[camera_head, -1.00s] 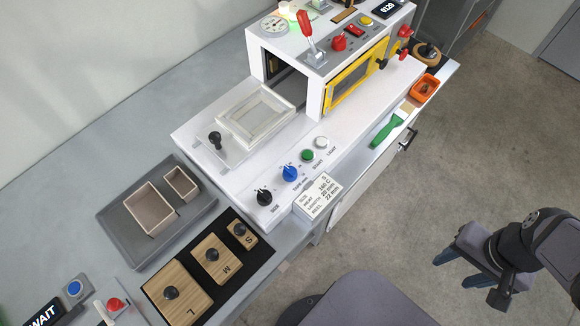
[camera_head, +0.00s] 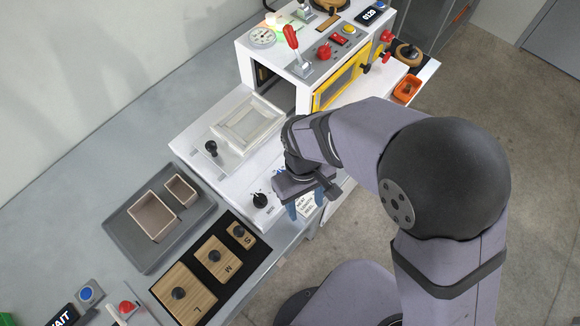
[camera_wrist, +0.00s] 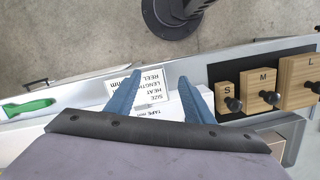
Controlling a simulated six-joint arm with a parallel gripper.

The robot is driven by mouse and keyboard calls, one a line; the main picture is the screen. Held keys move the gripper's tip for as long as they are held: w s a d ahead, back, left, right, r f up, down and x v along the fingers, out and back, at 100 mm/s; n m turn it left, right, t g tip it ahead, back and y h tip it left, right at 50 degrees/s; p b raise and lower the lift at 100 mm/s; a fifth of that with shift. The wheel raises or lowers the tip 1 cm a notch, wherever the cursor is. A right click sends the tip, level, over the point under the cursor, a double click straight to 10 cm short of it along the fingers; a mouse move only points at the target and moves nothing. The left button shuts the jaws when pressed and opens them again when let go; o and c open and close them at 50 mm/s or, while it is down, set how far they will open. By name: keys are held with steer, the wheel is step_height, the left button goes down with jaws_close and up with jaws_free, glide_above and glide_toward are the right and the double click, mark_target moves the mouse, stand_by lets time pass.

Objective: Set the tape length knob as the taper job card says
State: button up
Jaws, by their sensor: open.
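The blue tape length knob is hidden behind my gripper and wrist in the head view and does not show in the wrist view. Part of its printed "TAPE" label (camera_wrist: 152,112) shows between my fingers. My gripper (camera_head: 305,204) is open and empty, over the front edge of the white machine near the panel. In the wrist view its blue fingers (camera_wrist: 160,76) straddle the white job card (camera_wrist: 152,88). The card shows SIZE, HEAT, LENGTH and REEL upside down; a finger covers most values. The card also shows in the head view (camera_head: 306,210), partly covered.
The black size knob (camera_head: 260,200) is just left of my gripper. S, M and L wooden blocks (camera_head: 226,263) lie in a black holder. A clear-lidded tray (camera_head: 247,123), red lever (camera_head: 291,38) and yellow-framed door (camera_head: 346,78) are behind. A green-handled brush (camera_wrist: 28,108) lies on the ledge.

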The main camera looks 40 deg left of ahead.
steer(key=shift+n+y, duration=0.4)
steer(key=shift+n, duration=0.1)
steer(key=a, duration=0.2)
steer(key=w+a+r, duration=0.1)
steer(key=a, duration=0.3)
steer(key=shift+w+a+r, duration=0.15)
steer(key=shift+w+r, duration=0.05)
steer(key=shift+w, duration=0.2)
steer(key=shift+n+t+y, duration=0.4)
steer(key=shift+n+y, duration=0.2)
steer(key=a+r, duration=0.1)
steer(key=w+a+r, duration=0.1)
steer(key=a, duration=0.1)
steer(key=w+a+r, duration=0.1)
steer(key=shift+a+r, duration=0.3)
steer(key=shift+a, duration=0.1)
steer(key=shift+r+n, duration=0.25)
steer(key=shift+n, duration=0.15)
steer(key=shift+s+d+n, duration=0.1)
steer(key=shift+d+n, duration=0.25)
steer(key=shift+n, duration=0.15)
steer(key=shift+f, duration=0.1)
steer(key=shift+f+p, duration=1.15)
steer(key=shift+f, duration=2.5)
steer(key=c, duration=1)
